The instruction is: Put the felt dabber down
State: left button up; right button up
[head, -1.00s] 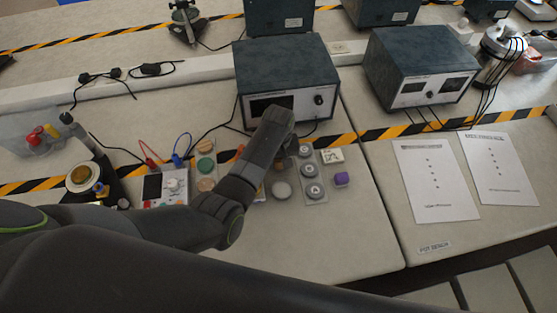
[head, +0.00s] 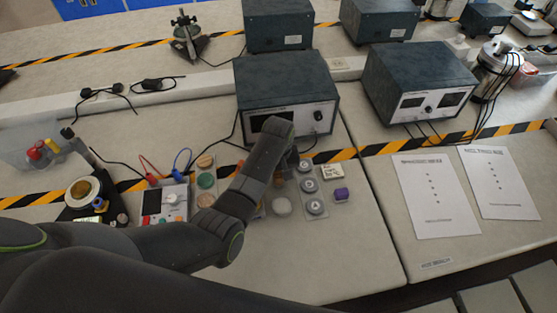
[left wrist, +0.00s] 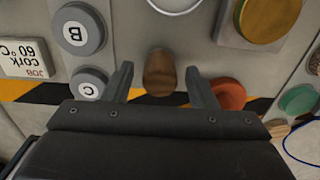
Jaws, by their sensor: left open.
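The felt dabber, seen as a brown wooden cylinder (left wrist: 160,74), is between the two fingers of my left gripper (left wrist: 160,68) in the left wrist view. The fingers are spread, with a visible gap on each side of it. Its lower end and felt are not visible. In the head view my left gripper (head: 290,161) is mostly hidden by its own arm, at the bench in front of the dark instrument. My right gripper is not in view.
Grey lettered discs (head: 308,186) stand in a strip right of the gripper, beside a job card (head: 332,171) and a purple block (head: 341,194). An orange disc (left wrist: 228,93) is close to one finger. The dark instrument (head: 287,95) stands behind.

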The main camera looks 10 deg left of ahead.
aim_at(279, 174)
pick_arm(q)
notch_tip(279, 174, up, 10)
jog(key=shift+r, duration=0.25)
dwell(0.6)
